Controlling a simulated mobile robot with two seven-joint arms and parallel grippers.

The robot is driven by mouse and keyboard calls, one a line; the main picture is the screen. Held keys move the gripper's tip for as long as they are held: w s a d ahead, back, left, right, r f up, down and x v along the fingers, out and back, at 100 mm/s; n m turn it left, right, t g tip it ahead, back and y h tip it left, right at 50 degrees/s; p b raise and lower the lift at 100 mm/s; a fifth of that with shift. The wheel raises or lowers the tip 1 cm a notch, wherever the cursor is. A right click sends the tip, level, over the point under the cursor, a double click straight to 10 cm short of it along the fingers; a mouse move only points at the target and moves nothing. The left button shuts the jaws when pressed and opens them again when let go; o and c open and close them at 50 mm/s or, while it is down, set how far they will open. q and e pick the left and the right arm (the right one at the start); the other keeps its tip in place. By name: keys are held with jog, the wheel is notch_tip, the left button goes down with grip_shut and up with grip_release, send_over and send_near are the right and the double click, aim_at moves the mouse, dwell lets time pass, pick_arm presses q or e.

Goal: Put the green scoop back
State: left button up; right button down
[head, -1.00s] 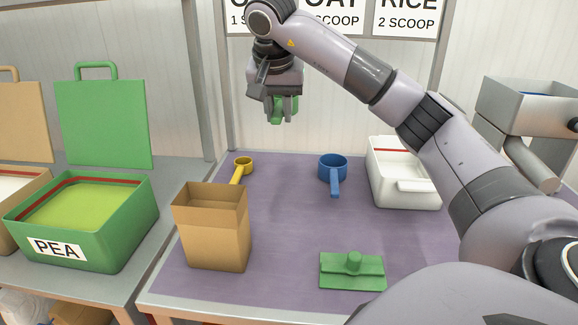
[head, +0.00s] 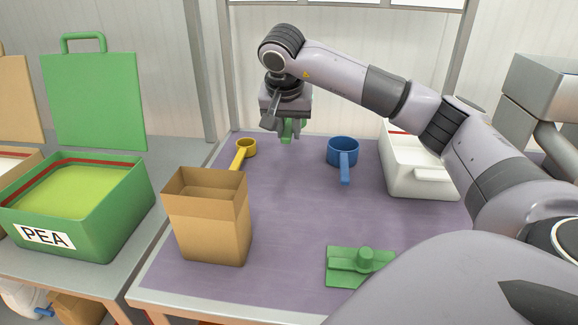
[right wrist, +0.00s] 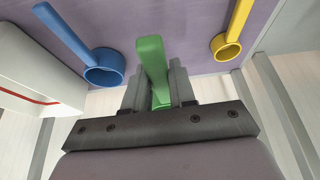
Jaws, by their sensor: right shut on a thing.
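My right gripper (head: 290,132) is shut on the green scoop (head: 286,128) at the back of the purple table, between the yellow scoop (head: 245,149) and the blue scoop (head: 343,152). Most of the green scoop is hidden by the gripper in the head view. In the right wrist view, its green handle (right wrist: 152,60) stands between the two fingers (right wrist: 158,88). I cannot tell whether the scoop touches the table. My left gripper is not in view.
An open brown box (head: 208,222) stands front left on the purple table (head: 290,215). A green piece with a knob (head: 360,264) lies at the front. A white container (head: 420,175) stands right. A green PEA bin (head: 95,225) is on the left table. The middle is clear.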

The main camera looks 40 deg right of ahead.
aim_at(286, 136)
notch_tip(286, 136, down, 9)
jog(key=shift+f+b, duration=0.1)
jog(key=shift+b, duration=0.3)
jog(key=c, duration=0.9)
grip_release()
jog(key=shift+c, duration=0.2)
jog(key=shift+a+r, duration=0.15)
jog(key=shift+r, duration=0.3)
jog(key=p+v, duration=0.1)
jog(key=v, duration=0.9)
jog(key=shift+s+r, duration=0.15)
jog(key=shift+r, duration=0.1)
jog(key=shift+s+a+r, duration=0.1)
jog(key=shift+a+r, duration=0.05)
jog(key=shift+r, duration=0.2)
